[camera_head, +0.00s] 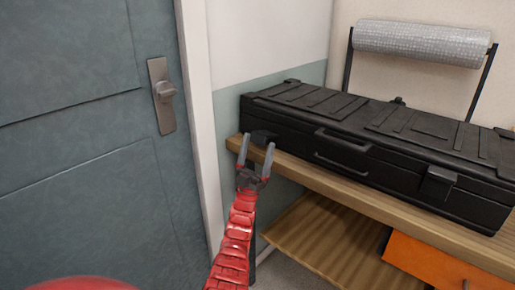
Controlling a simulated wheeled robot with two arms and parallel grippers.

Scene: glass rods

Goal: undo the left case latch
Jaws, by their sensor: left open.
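A long black case (380,130) lies closed on a wooden shelf. Its left latch (263,136) is a dark block on the front face near the left end; it is small, and I cannot tell whether it is fastened. Its right latch (438,182) sits on the front near the right end and looks closed. A handle (342,140) is between them. My left gripper (257,152) is open, with its two fingers pointing up just in front of and below the left latch. I cannot tell whether they touch it. My right gripper is not in view.
The wooden shelf (380,204) has its front edge close to my left gripper. A roll of bubble wrap (422,42) hangs on a black stand behind the case. An orange box (430,264) is under the shelf. A blue-grey door (80,150) with a metal handle (162,92) is at left.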

